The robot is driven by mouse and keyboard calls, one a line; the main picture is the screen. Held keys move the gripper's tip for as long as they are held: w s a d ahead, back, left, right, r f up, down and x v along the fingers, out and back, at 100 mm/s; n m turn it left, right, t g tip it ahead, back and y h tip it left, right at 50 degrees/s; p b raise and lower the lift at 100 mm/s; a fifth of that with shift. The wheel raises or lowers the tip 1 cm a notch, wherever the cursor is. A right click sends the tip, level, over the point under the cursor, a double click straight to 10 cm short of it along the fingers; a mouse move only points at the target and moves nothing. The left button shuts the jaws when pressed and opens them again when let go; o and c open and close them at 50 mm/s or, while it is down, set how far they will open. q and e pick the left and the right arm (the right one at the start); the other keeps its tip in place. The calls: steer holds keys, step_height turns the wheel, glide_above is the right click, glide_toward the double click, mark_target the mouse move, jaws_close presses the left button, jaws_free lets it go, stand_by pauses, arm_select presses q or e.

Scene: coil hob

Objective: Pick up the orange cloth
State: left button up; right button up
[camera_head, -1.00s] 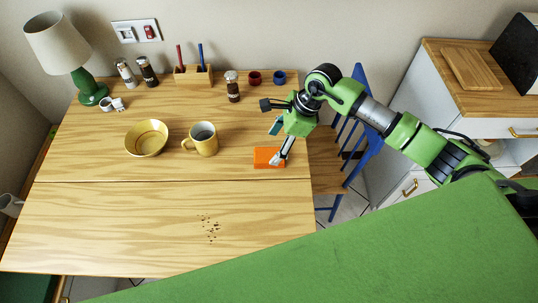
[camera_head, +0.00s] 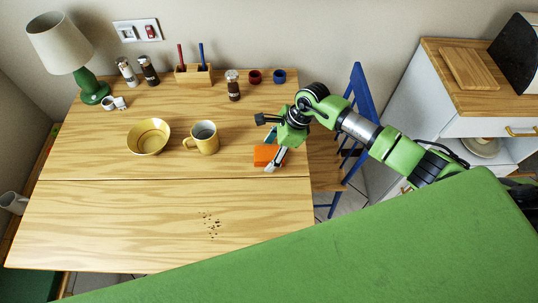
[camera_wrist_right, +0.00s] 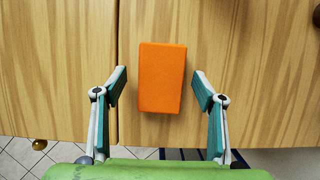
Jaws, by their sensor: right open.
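The orange cloth (camera_head: 263,154) is a flat, folded rectangle lying on the wooden table near its right edge. In the right wrist view the orange cloth (camera_wrist_right: 161,78) lies whole and uncovered, ahead of the fingertips. My right gripper (camera_head: 271,152) is above the cloth and hides part of it in the head view. In the wrist view my right gripper (camera_wrist_right: 160,76) is open, with one finger on each side of the cloth's near part and gaps between. It holds nothing. My left gripper is not in view.
A yellow mug (camera_head: 205,138) and a yellow bowl (camera_head: 149,136) stand left of the cloth. Dark crumbs (camera_head: 210,224) lie on the table's front part. A blue chair (camera_head: 362,105) stands beside the right edge. The table around the cloth is clear.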

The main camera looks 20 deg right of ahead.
steer(key=shift+f, duration=0.2)
stand_by(0.4)
steer(key=c, duration=1.2)
